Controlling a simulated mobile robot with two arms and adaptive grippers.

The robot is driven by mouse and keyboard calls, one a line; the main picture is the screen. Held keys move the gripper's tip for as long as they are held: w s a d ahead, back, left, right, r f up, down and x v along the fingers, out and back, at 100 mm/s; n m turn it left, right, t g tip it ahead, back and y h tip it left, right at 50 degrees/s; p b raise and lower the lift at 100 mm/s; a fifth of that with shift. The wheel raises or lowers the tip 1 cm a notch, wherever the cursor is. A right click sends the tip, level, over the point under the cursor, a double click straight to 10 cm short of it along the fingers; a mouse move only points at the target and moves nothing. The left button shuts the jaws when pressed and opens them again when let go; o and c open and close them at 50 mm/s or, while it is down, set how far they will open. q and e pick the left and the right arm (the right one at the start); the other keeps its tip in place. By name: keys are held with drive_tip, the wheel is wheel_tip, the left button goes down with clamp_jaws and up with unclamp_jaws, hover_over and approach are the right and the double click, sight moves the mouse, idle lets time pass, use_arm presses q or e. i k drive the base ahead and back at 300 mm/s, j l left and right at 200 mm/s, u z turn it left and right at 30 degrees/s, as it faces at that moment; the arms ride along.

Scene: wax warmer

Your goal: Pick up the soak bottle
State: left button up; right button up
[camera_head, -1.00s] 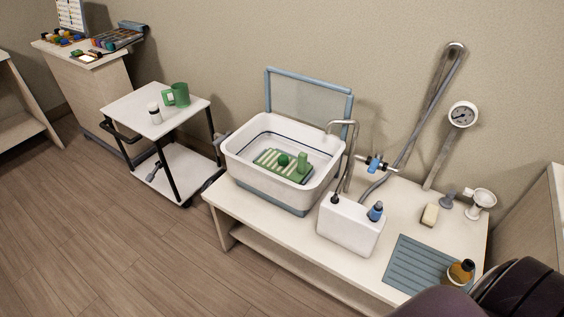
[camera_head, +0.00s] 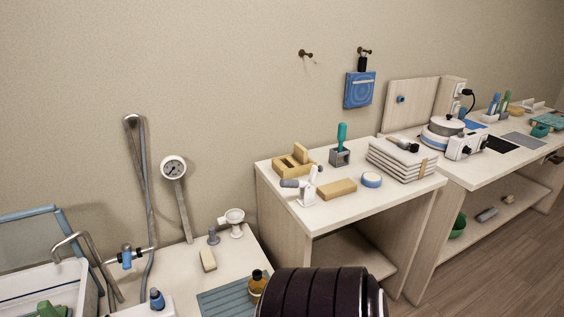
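An amber bottle with a dark cap (camera_head: 257,288), which looks like the soak bottle, stands upright on the right end of a ribbed blue-grey mat (camera_head: 222,300) near the bottom of the view. Its label is too small to read. A dark ribbed part of my own arm is just right of it and may hide a little of its lower right side. Neither of my grippers shows in the view, so their distance from the bottle cannot be seen.
The bottle's low bench (camera_head: 185,275) also holds a soap bar (camera_head: 208,260), a small white cup-like stand (camera_head: 232,221) and a white basin (camera_head: 40,292). A taller table (camera_head: 400,187) stands to the right, with stacked towels (camera_head: 402,158). Floor (camera_head: 490,275) is clear at lower right.

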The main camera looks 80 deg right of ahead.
sight(256, 283)
drive_tip(key=j+z, duration=0.1)
drive_tip(key=z, duration=2.05)
drive_tip(key=l+u, duration=0.1)
drive_tip(key=u, duration=1.45)
drive_tip(key=z, duration=1.1)
